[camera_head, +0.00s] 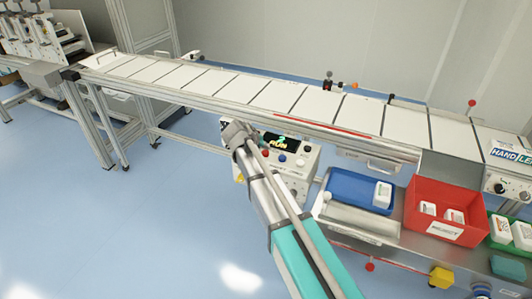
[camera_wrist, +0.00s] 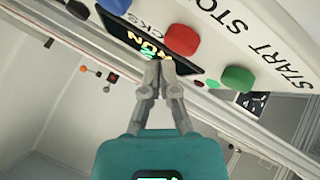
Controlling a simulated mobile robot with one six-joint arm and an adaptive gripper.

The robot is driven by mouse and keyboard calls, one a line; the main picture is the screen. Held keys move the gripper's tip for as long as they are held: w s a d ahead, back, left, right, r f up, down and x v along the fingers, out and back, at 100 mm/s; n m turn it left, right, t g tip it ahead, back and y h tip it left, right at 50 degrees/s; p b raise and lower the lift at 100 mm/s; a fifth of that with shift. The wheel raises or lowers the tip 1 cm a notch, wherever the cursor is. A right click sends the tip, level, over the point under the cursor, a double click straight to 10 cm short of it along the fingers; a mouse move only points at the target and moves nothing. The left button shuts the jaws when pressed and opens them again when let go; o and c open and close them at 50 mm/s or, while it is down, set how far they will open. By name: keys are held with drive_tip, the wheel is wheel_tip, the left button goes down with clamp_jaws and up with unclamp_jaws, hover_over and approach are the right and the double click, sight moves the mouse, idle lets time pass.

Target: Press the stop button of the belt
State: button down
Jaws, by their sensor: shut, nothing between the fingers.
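The control box (camera_head: 300,157) hangs under the belt in the head view, with a lit display reading RUN. In the wrist view its panel appears tilted. The red button (camera_wrist: 182,40) sits nearest the word STOP, and the green button (camera_wrist: 238,78) sits by START. A blue button (camera_wrist: 114,5) is at the top edge. The display (camera_wrist: 120,28) is partly behind my fingers. My gripper (camera_wrist: 160,66) is shut and empty, its tips in front of the display's edge, just below the red button in the picture. I cannot tell the gap to the panel. My gripper (camera_head: 236,132) covers the box's left end in the head view.
The conveyor belt (camera_head: 240,85) runs above the box. Right of the box are a blue tray (camera_head: 345,185), a red reject bin (camera_head: 440,190) and a green bin (camera_head: 505,245) with white packs. The blue floor at left is clear.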

sight(265, 153)
drive_tip(key=shift+f+b, duration=1)
drive_tip(key=shift+f, duration=0.05)
idle(1.2)
drive_tip(key=shift+r, duration=0.15)
drive_tip(key=shift+r+p, duration=0.9)
drive_tip(key=shift+p, duration=0.15)
drive_tip(key=shift+r+p, duration=2.5)
drive_tip(key=shift+r, duration=0.05)
drive_tip(key=shift+w, duration=0.1)
